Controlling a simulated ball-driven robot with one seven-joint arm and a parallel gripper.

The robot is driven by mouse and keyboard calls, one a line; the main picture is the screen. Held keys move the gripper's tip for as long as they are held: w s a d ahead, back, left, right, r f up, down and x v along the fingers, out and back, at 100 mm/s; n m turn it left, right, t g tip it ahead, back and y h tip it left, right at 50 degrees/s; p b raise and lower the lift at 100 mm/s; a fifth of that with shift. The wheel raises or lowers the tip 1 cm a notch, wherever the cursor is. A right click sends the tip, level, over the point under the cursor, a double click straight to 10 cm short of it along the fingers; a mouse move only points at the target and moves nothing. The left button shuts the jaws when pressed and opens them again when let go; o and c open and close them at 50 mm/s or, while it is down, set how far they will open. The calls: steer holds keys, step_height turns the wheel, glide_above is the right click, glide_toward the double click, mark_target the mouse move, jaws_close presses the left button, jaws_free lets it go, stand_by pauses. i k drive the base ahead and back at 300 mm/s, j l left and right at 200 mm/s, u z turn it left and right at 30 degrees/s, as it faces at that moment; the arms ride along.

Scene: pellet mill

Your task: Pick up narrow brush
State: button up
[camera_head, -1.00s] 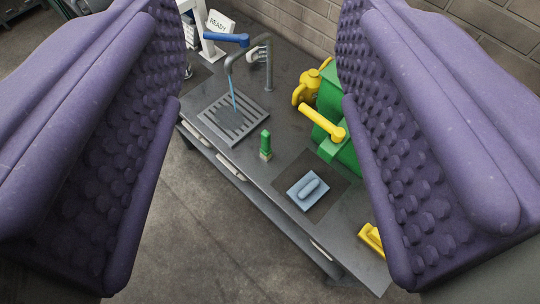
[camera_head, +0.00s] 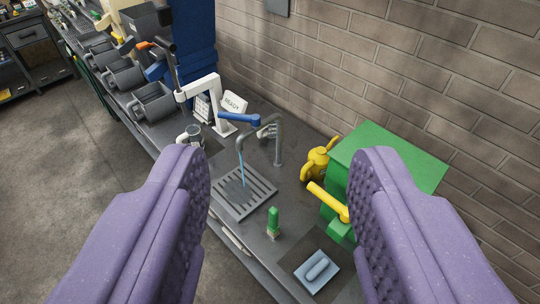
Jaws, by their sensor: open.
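A small brush with a green handle and pale bristles (camera_head: 273,222) stands upright on the grey bench (camera_head: 262,252), between the drain grate and a dark mat. It looks like the narrow brush. My gripper (camera_head: 278,170) is open and empty, its two purple padded fingers at left and right of the picture. The brush shows in the gap between the fingers, beyond and below them, apart from both.
A drain grate (camera_head: 243,193) lies under a running tap (camera_head: 277,140). A green machine with a yellow handle (camera_head: 329,202) stands right of the brush. A light-blue block (camera_head: 316,271) lies on the mat. A white press (camera_head: 205,98) and grey bins stand farther left; a brick wall is behind.

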mark_target(272, 228)
steer(key=i+j+u, duration=0.1)
steer(key=i, duration=0.4)
steer(key=i+j+u, duration=0.15)
steer(key=i, duration=0.3)
